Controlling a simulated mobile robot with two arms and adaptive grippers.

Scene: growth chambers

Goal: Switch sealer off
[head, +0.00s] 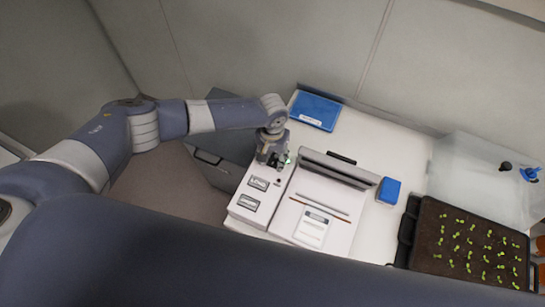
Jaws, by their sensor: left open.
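The sealer (318,192) is a white bench machine with a grey hinged bar (338,168) and a black handle across its back. To its left is a white panel (262,207) with two framed display-like plates and small dark controls at its far end. My left gripper (276,166) is open and points down over the far end of this panel, partly hiding the controls. I cannot tell whether a fingertip touches a control. My right gripper is out of view.
A blue folder (316,110) lies at the back of the white table (385,145). A small blue box (389,191) sits right of the sealer. A black seedling tray (425,225) and a clear cover (470,165) are at the right. A grey cabinet (215,155) stands left.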

